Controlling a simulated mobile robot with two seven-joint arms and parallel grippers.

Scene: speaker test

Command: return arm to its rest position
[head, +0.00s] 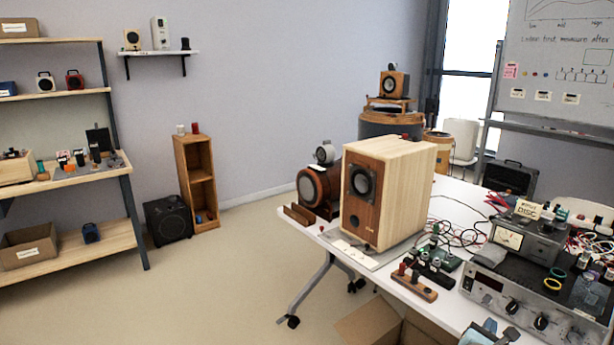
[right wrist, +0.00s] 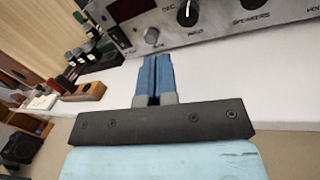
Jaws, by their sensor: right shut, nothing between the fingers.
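My right gripper (head: 490,328) shows at the bottom edge of the head view, in front of the table's near edge. In the right wrist view its two blue fingers (right wrist: 155,62) are pressed together with nothing between them. They point toward the front of the silver amplifier (right wrist: 220,22) and appear apart from it. Most of my right arm is outside the head view. My left gripper is not in view.
The white table (head: 400,270) holds a wooden speaker (head: 400,190), the amplifier with a meter box (head: 520,240) on it, and a wooden terminal block (head: 414,284). A cardboard box (head: 370,325) sits below the table edge.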

